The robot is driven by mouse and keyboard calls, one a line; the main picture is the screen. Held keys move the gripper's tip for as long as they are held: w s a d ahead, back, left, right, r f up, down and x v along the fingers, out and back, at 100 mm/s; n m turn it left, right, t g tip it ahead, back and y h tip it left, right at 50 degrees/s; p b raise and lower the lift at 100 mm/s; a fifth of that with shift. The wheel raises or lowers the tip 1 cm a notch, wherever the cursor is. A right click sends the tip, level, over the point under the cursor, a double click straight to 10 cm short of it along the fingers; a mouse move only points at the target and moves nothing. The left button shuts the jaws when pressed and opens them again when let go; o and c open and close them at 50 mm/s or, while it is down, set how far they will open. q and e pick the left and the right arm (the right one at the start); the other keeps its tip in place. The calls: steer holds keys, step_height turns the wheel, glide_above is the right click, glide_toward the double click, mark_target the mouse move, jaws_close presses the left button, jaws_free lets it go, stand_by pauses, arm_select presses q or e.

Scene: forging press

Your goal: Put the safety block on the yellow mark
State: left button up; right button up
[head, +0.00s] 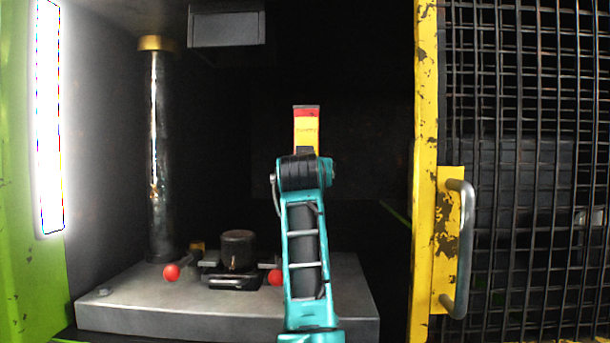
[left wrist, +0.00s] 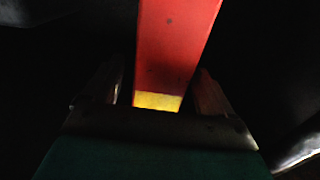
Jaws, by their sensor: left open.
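The safety block (head: 306,128) is an upright bar, red above and yellow below, in the middle of the head view. My teal arm hides its lower part, so I cannot see what it rests on. In the left wrist view the block (left wrist: 172,50) stands between the two fingers of my left gripper (left wrist: 158,92). The fingers are open, with dark gaps between them and the block on both sides. In the head view the fingers are hidden by my arm. I cannot make out the yellow mark for sure. My right gripper is not in view.
A grey press bed (head: 140,318) carries a dark round die (head: 238,250) and red-knobbed levers (head: 172,272). A steel column (head: 160,160) rises at the left. A dark box-shaped part (head: 226,27) hangs above. A yellow-framed mesh door (head: 425,150) with a handle (head: 462,250) stands at the right.

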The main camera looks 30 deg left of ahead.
arm_select(q)
steer(key=b+v, duration=0.1)
steer(key=v, duration=0.8)
stand_by(0.3)
